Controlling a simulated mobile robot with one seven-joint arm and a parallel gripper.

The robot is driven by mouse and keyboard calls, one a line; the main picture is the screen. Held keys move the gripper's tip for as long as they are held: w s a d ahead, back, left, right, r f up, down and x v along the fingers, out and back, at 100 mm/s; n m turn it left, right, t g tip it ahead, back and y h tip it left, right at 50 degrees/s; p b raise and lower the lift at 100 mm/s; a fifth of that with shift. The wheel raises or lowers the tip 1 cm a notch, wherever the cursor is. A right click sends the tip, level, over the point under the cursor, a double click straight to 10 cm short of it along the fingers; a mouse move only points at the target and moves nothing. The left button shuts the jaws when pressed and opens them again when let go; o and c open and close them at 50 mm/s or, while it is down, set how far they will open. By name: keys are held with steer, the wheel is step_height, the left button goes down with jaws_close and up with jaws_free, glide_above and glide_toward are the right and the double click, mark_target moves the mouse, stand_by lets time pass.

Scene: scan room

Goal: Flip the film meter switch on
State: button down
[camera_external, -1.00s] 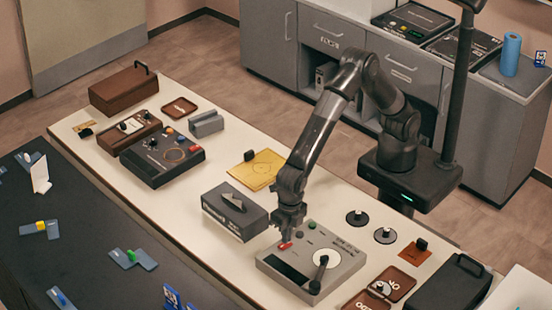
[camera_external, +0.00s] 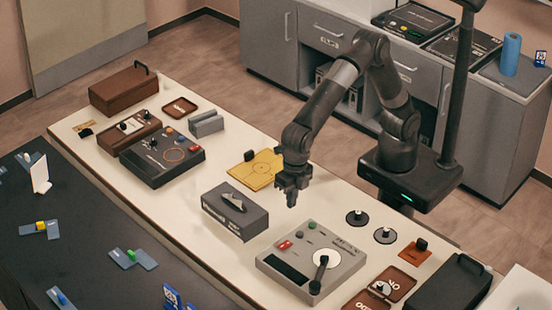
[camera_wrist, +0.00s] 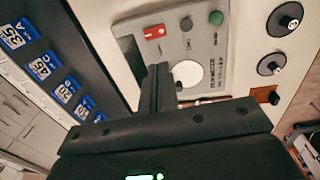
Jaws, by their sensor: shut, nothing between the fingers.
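A grey panel device (camera_external: 345,262) with a red switch (camera_external: 285,245), a green knob, a dark window and a white dial with a black lever stands on the light table. In the wrist view the red switch (camera_wrist: 155,32) sits on the grey panel (camera_wrist: 178,53), with a small white mark at one end. Its on or off position I cannot tell. My gripper (camera_external: 291,200) is shut and empty, raised above the table and apart from the switch. Its fingers (camera_wrist: 158,80) hide part of the panel in the wrist view.
A grey box (camera_external: 228,218) with a pointed top piece stands left of the device. A yellow board (camera_external: 262,170) lies behind. Two black discs (camera_external: 357,217), brown trays (camera_external: 415,253) and a black case (camera_external: 447,287) are to the right. Dark console boxes stand at the far left.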

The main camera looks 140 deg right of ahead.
mark_target(283, 247)
steer(key=shift+w+d+r+y, duration=0.1)
steer(key=shift+w+d+y, duration=0.55)
steer(key=shift+d+y, duration=0.25)
steer(key=shift+w+d+y, duration=0.65)
steer(key=shift+d+y, duration=0.15)
steer(key=shift+d, duration=0.1)
steer(key=x, duration=0.8)
steer(key=d+x, duration=0.1)
steer(key=x, duration=0.4)
steer(key=shift+s, duration=0.15)
steer(key=shift+f, duration=0.6)
steer(key=shift+g, duration=0.3)
